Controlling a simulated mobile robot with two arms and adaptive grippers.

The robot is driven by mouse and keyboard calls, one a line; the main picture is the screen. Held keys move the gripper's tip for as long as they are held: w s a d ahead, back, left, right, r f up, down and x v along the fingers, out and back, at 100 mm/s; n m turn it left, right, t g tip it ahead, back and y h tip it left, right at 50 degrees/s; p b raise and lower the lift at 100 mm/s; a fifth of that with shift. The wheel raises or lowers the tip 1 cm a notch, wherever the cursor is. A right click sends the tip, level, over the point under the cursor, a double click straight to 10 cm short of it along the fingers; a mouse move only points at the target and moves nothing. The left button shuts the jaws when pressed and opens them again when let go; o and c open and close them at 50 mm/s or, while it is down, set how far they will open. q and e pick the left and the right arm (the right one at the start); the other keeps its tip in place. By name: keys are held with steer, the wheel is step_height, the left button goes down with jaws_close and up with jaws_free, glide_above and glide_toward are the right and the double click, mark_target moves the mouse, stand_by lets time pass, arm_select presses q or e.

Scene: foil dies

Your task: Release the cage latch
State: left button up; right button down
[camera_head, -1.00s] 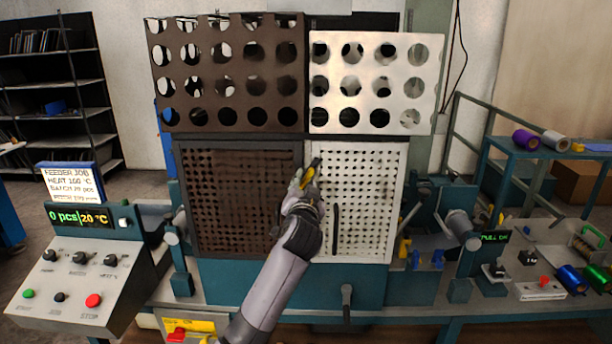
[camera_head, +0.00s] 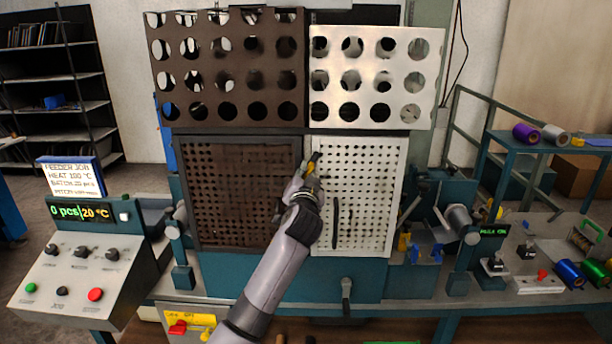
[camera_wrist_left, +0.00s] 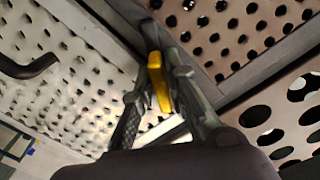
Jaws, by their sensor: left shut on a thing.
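The cage is a pair of perforated panels on the press front, a brown one (camera_head: 237,190) and a pale one (camera_head: 365,190), meeting at a middle seam. The yellow cage latch (camera_head: 310,169) sits near the top of that seam. My left gripper (camera_head: 308,174) is shut on it, and its fingers partly hide it. In the left wrist view the latch (camera_wrist_left: 156,70) shows as a yellow bar between the two fingers of the left gripper (camera_wrist_left: 160,90). My right gripper is not in view.
A dark upright handle (camera_head: 335,223) is on the pale panel, right of my arm. Larger perforated guards (camera_head: 375,80) stand above. A control panel (camera_head: 75,275) is at the left. Foil rolls (camera_head: 568,272) and small devices crowd the right bench.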

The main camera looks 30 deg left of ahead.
arm_select(q)
jaws_close()
steer(key=shift+d+f+n+b, duration=0.1)
steer(key=shift+f+n+b, duration=0.1)
steer(key=shift+n+b, duration=1.8)
steer(key=shift+n, duration=0.5)
steer(key=shift+r+n, duration=0.15)
steer(key=shift+n, duration=0.35)
steer(key=o, duration=0.7)
jaws_free()
steer(key=v, duration=1.2)
